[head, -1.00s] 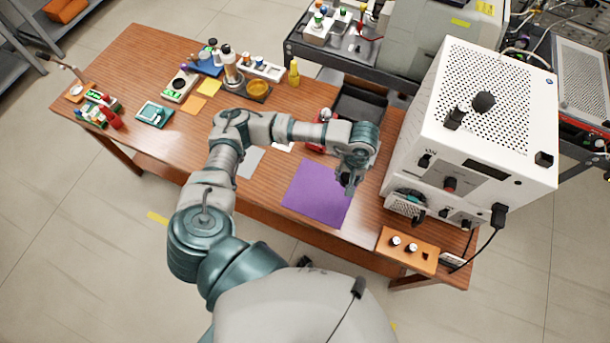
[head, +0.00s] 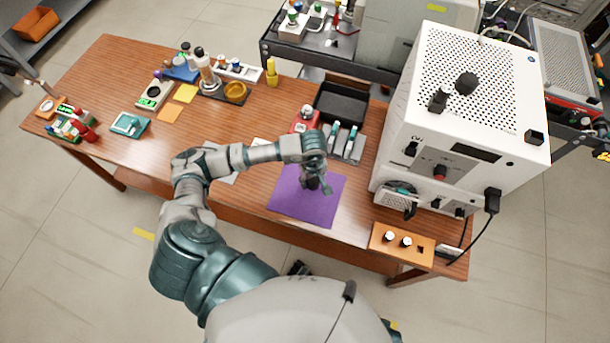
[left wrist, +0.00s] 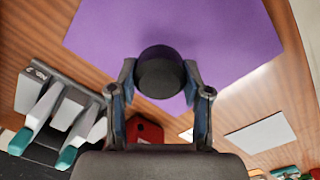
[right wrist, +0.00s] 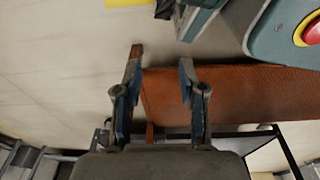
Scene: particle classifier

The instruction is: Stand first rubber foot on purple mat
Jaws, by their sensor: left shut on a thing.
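The purple mat (head: 305,208) lies flat near the front edge of the wooden table, and it fills the top of the left wrist view (left wrist: 225,35). My left gripper (head: 315,187) is over the mat's upper part in the head view. In the left wrist view my left gripper (left wrist: 160,85) is shut on a black round rubber foot (left wrist: 160,72), with one finger on each side. I cannot tell whether the foot touches the mat. My right gripper (right wrist: 155,85) is open and empty in the right wrist view; it does not show in the head view.
A grey holder with two teal-tipped tools (head: 345,145) and a red device (head: 305,122) stand behind the mat. A white instrument (head: 460,120) stands to the right. An orange block (head: 402,243) lies at the front right. The black tray (head: 342,103) is further back.

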